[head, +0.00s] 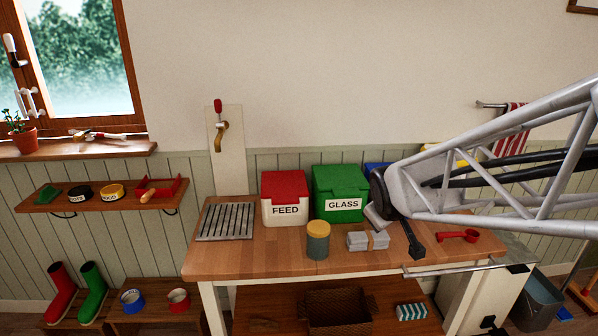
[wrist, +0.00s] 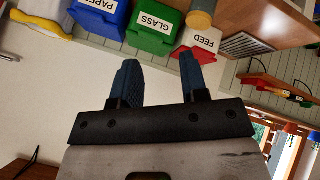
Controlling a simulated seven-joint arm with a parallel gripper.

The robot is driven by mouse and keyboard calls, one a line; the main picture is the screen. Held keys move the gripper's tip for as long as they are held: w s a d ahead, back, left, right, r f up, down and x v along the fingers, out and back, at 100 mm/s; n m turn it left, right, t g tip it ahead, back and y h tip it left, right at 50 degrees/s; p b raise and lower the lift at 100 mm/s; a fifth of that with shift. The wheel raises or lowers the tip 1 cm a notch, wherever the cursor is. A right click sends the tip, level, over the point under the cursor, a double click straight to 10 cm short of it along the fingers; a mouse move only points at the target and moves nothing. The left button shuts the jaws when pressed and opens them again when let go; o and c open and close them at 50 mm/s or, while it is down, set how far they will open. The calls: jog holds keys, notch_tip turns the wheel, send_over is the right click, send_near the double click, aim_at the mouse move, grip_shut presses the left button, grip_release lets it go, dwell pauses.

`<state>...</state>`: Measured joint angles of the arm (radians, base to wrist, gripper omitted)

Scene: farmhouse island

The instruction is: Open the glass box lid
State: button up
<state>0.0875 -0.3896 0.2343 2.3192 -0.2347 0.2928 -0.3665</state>
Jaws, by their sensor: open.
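The glass box (head: 340,204) is a green box with a white GLASS label, standing on the wooden worktop. Its green lid (head: 338,179) looks shut. In the wrist view the glass box (wrist: 151,40) appears upside down, beyond my fingertips. My gripper (wrist: 158,62) is open, with two blue-black fingers apart and nothing between them. The fingertips look apart from the box, though the exact gap is hard to judge. In the head view the end of my arm is just right of the glass box, and my fingers cannot be made out clearly there.
A white feed box (head: 284,212) with a red lid stands left of the glass box. A blue paper box (wrist: 100,12) stands on its other side, partly hidden by my arm in the head view. A yellow-lidded canister (head: 318,241) and grey blocks (head: 368,241) are in front.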

jog(key=w+d+f+n+t+y, duration=0.1)
jog(key=w+f+n+t, duration=0.15)
jog(key=w, duration=0.45)
jog(key=w+d+f+n+t, duration=0.1)
jog(key=w+f+n, duration=0.15)
jog(key=w, duration=0.35)
jog(key=w+d+f+n+t+y, duration=0.1)
jog(key=w+d+n+t, duration=0.15)
jog(key=w, duration=0.45)
jog(key=n+t+y, duration=0.3)
jog(key=n+y, duration=0.3)
jog(key=n, duration=0.3)
send_near(351, 196)
jog(key=w+a+r, duration=0.1)
jog(key=w, duration=0.2)
jog(key=shift+w+a+f+n+y, duration=0.1)
jog(key=shift+w+f+n+y, duration=0.15)
jog(key=shift+f, duration=0.2)
jog(key=shift+x, duration=3.9)
grip_shut()
